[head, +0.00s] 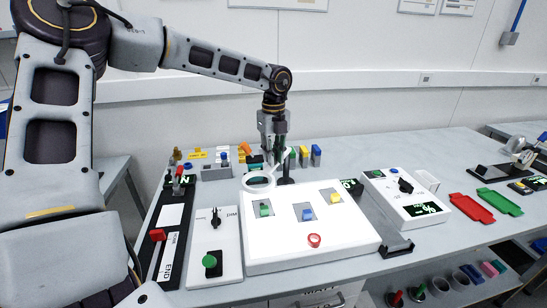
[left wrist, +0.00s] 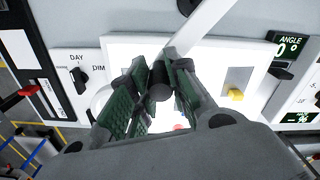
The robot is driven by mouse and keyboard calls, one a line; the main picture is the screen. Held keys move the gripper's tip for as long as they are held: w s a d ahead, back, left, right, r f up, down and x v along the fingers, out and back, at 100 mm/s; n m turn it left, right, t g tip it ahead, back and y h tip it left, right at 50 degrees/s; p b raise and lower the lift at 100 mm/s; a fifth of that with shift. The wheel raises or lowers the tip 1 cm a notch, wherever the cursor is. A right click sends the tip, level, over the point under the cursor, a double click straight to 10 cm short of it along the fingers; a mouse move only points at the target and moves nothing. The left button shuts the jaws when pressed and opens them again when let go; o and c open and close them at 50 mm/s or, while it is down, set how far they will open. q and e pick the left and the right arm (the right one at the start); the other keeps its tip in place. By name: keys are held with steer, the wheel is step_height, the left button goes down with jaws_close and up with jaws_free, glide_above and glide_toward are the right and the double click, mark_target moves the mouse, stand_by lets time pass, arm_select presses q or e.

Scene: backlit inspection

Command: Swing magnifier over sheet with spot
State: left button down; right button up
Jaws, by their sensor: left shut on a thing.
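The magnifier (head: 258,183) is a white ring at the back left of the white lit panel (head: 345,246), with a white arm (left wrist: 208,28) joined to a dark post. My left gripper (head: 274,152) is behind the panel's back edge. In the left wrist view its fingers (left wrist: 160,88) are shut on a dark round handle (left wrist: 159,80) of the magnifier. Three grey sheets lie on the panel, with a green block (head: 265,210), a blue block (head: 306,214) and a yellow block (head: 334,198). I cannot make out a spot on any of them. My right gripper is not in view.
A red button (head: 314,240) is at the panel's front. A DIM knob box (head: 215,246) stands left, and a white box with a display (head: 404,199) right. An angle display (left wrist: 289,46) reads 0°. Several small coloured items stand behind the panel. Red and green trays (head: 472,208) lie further right.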

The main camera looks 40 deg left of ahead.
arm_select(q)
steer(key=shift+d, duration=0.15)
stand_by(0.4)
steer(key=c, duration=1.4)
jaws_free()
